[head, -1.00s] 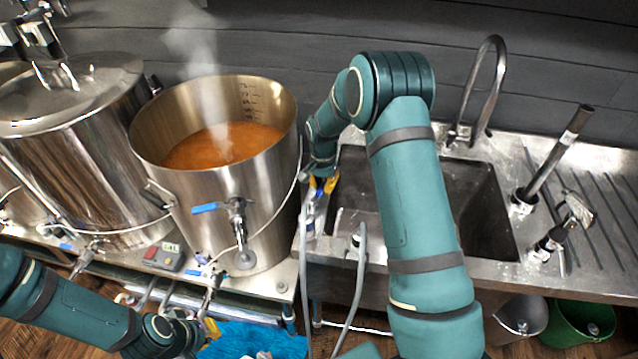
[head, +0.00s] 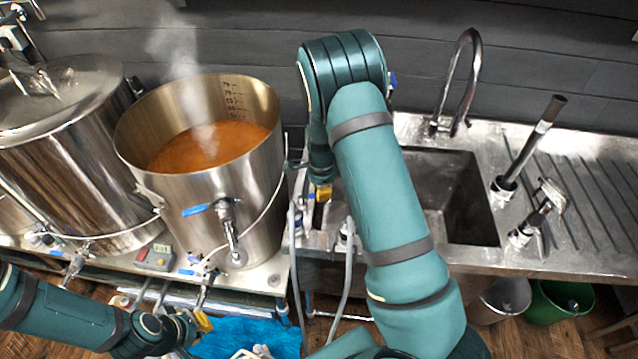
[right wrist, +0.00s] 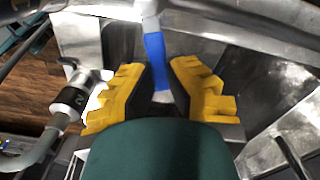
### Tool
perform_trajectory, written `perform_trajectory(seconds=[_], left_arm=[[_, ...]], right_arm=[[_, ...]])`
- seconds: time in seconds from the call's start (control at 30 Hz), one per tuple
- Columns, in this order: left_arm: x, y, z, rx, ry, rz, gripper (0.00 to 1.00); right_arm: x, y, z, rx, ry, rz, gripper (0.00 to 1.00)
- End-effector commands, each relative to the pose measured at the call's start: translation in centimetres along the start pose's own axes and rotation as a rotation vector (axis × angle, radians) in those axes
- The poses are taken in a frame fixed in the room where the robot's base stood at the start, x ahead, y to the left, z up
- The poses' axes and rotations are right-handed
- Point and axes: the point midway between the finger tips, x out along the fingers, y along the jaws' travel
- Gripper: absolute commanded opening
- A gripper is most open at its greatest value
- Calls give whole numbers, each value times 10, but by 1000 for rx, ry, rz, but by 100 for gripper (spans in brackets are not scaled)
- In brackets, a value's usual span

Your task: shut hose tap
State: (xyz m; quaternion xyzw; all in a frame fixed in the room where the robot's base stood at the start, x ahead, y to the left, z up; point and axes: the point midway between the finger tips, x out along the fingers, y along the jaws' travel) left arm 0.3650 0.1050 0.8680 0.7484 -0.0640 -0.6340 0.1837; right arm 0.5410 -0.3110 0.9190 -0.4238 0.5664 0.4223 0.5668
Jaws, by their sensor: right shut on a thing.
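The hose tap's blue handle (right wrist: 154,48) stands between the yellow fingers of my right gripper (right wrist: 158,72) in the right wrist view. My right gripper is shut on this handle. In the head view my right gripper (head: 322,194) is at the front left corner of the sink, and it hides the handle. A grey hose (head: 347,280) hangs down just below there. My left gripper (head: 203,321) is low in the head view, below the kettle beside a blue cloth; whether it is open or shut is not clear.
A steaming kettle (head: 262,160) of orange wort with its own blue-handled tap (head: 195,210) stands left of my right gripper. A lidded steel vessel (head: 70,170) is further left. The sink (head: 470,205) and curved faucet (head: 470,85) lie to the right. A green bucket (head: 562,300) is on the floor.

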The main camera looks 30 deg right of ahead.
Motion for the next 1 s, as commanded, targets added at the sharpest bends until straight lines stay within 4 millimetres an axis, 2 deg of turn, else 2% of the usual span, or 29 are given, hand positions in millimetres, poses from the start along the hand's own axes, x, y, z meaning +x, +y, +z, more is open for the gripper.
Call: perform_trajectory(seconds=[0.1, 0.5, 1.0], left_arm=[[-9, 3, -1, 0, 0, 2, 0], [-24, 8, -2, 0, -1, 5, 0], [-27, 9, -3, -1, -1, 5, 0]], right_arm=[[2, 11, 1, 94, 3, 14, 0], [3, 23, 4, 319, 3, 12, 0], [4, 26, 5, 376, 2, 13, 0]])
